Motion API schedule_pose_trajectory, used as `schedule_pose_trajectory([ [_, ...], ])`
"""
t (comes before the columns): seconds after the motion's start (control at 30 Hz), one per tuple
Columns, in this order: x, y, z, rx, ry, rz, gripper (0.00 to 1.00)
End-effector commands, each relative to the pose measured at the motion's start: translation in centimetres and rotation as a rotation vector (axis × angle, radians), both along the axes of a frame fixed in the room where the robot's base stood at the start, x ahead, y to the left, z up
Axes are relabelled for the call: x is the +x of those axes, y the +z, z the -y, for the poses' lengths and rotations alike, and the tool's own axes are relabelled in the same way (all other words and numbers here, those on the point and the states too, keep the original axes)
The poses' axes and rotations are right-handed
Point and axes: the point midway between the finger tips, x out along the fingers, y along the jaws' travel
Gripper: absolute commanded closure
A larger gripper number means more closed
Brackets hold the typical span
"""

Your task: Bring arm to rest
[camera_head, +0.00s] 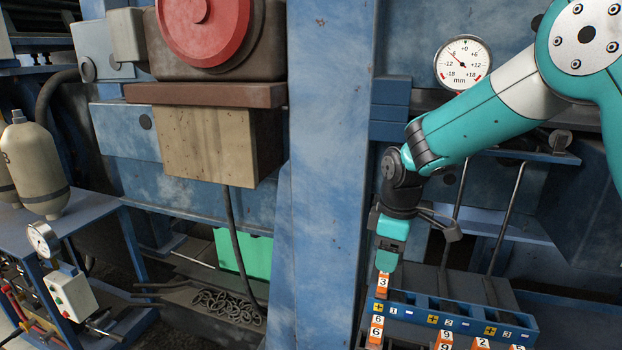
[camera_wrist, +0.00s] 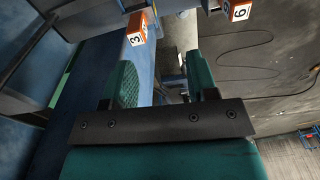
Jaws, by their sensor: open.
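My teal arm (camera_head: 480,120) reaches in from the upper right and bends down to my gripper (camera_head: 388,262), which hangs above the left end of a blue rack. In the wrist view my gripper (camera_wrist: 163,75) is open, its two teal fingers apart with nothing held between them. An orange block marked 3 (camera_head: 383,282) stands upright at the rack's left end, just under the gripper in the head view. The wrist view shows the block marked 3 (camera_wrist: 137,30) beyond the fingertips; whether a finger touches it is unclear.
The blue rack (camera_head: 408,313) has slots labelled 1, 2 and 3. Several numbered orange blocks (camera_head: 377,322) stand in front of it, partly cut off. A blue column (camera_head: 325,180) stands left of the gripper. A round dial gauge (camera_head: 463,62) is behind the arm.

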Motion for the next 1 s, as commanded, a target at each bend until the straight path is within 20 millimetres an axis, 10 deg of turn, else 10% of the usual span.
schedule_pose_trajectory([
  [0.3,-13.1,3.7,-2.3,0.165,-0.240,-0.015,0.47],
  [0.6,-25.0,3.3,-3.2,0.285,-0.431,-0.084,0.47],
  [1.0,-28.0,2.9,-3.3,0.312,-0.484,-0.112,0.47],
])
